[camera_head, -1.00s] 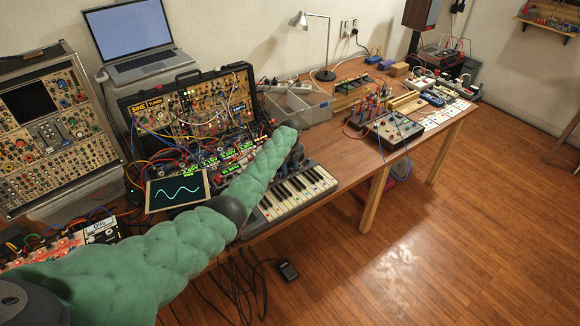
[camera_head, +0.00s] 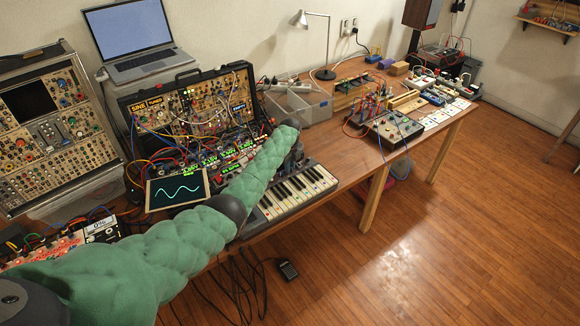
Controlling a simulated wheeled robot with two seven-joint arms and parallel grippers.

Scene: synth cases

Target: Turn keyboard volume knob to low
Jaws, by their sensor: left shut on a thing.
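The small keyboard (camera_head: 292,193) with black and white keys lies near the front edge of the wooden table. My left arm, in green padding, reaches across from the lower left. My left gripper (camera_head: 294,158) is at the back of the keyboard, above its rear panel. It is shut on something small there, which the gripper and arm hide. The volume knob cannot be made out, nor its setting. My right gripper is not in view.
A synth case (camera_head: 190,103) with patch cables stands behind the arm. An oscilloscope screen (camera_head: 177,190) is left of the keyboard. A grey bin (camera_head: 312,106) and a lamp (camera_head: 326,74) stand behind the gripper. The table (camera_head: 352,160) right of the keyboard is clear.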

